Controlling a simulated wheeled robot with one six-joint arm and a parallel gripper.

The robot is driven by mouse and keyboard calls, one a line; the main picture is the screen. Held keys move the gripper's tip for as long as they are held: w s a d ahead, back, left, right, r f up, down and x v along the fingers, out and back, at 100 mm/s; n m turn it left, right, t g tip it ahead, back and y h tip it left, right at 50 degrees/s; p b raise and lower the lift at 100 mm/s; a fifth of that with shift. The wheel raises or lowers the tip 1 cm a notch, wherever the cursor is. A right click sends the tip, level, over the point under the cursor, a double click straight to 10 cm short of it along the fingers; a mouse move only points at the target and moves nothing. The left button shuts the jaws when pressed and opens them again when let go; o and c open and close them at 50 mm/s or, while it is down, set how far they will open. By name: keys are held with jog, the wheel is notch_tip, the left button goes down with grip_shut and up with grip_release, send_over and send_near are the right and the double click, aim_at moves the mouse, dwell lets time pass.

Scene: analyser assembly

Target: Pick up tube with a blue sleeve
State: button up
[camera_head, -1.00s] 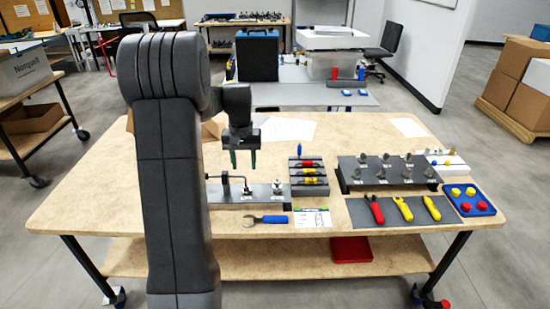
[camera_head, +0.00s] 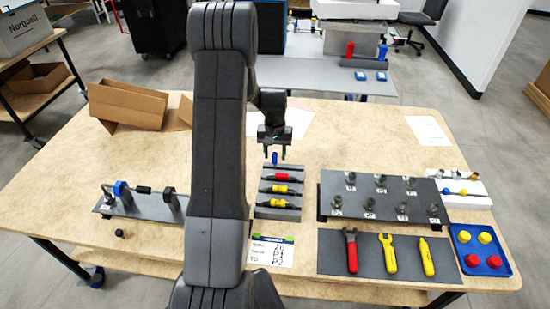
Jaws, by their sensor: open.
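A small blue piece (camera_head: 275,158), which looks like the blue sleeve of a tube, shows at the back edge of the grey tube rack (camera_head: 278,213). It seems to stand up; its lower part is hard to make out. The rack also holds dark tubes with a red sleeve (camera_head: 281,176) and yellow sleeves (camera_head: 280,189), lying crosswise. My gripper (camera_head: 275,155) points down over the back of the rack. Its two fingers are apart, one on each side of the blue piece in this view. I cannot tell whether the fingertips are level with it or above it.
My arm hides the table left of the rack. A fixture plate (camera_head: 145,205) with a blue ring is on the left. A raised dark stand (camera_head: 385,198), a tool mat (camera_head: 383,270) and a blue tray (camera_head: 481,272) lie right. An open cardboard box (camera_head: 128,106) is at the back left.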

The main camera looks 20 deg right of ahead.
jog(key=shift+f, duration=0.3)
grip_shut()
jog(key=shift+r, duration=0.1)
